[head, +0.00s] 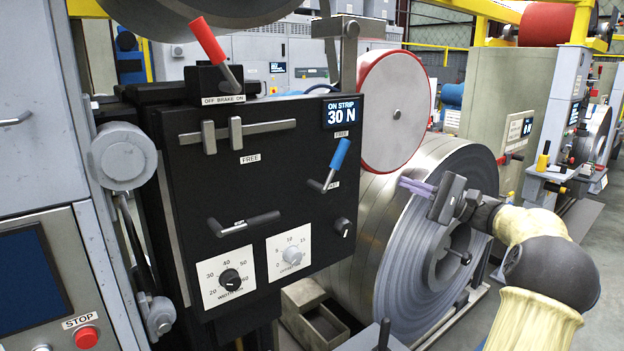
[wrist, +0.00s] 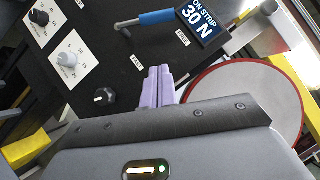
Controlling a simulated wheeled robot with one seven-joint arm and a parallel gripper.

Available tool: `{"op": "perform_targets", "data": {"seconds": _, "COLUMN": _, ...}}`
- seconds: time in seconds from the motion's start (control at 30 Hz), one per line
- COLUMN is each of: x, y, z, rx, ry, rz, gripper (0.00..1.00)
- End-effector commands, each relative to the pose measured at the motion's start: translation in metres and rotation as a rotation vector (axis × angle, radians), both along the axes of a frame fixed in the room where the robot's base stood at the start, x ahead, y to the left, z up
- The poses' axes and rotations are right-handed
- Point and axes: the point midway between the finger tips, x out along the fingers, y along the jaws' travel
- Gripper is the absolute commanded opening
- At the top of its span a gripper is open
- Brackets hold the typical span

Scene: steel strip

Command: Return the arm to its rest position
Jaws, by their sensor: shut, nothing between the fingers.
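My gripper (head: 402,184) is at the right of the black control panel (head: 190,180) in the head view, in front of the large steel coil. Its two purple fingers are together with nothing between them; they also show together in the wrist view (wrist: 160,84). The fingertips point left toward the panel, near the blue-handled lever (head: 339,156), and look apart from it. My arm (head: 535,255) reaches in from the lower right. In the wrist view the blue lever handle (wrist: 158,17) lies beyond the fingertips.
The steel coil (head: 385,285) and a red-rimmed white disc (head: 393,110) stand close behind my gripper. A red-handled lever (head: 207,42) rises above the panel, whose display (head: 341,113) reads 30 N. An open metal box (head: 318,322) sits below. Floor shows at the far right.

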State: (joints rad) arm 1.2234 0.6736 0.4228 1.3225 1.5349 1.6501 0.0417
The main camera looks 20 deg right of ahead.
Motion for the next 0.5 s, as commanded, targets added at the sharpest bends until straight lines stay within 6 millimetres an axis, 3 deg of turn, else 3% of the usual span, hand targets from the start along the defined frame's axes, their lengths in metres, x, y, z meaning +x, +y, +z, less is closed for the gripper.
{"op": "perform_targets", "data": {"seconds": 0.17, "x": 0.004, "y": 0.006, "z": -0.002, "rx": -0.006, "ry": 0.016, "rz": 0.006, "gripper": 0.00}}
{"op": "perform_targets", "data": {"seconds": 0.27, "x": 0.015, "y": 0.026, "z": -0.011, "rx": -0.033, "ry": 0.075, "rz": 0.024, "gripper": 0.00}}
{"op": "perform_targets", "data": {"seconds": 0.37, "x": 0.032, "y": 0.064, "z": -0.031, "rx": -0.094, "ry": 0.184, "rz": 0.057, "gripper": 0.00}}
{"op": "perform_targets", "data": {"seconds": 0.5, "x": 0.046, "y": 0.135, "z": -0.075, "rx": -0.253, "ry": 0.382, "rz": 0.121, "gripper": 0.00}}
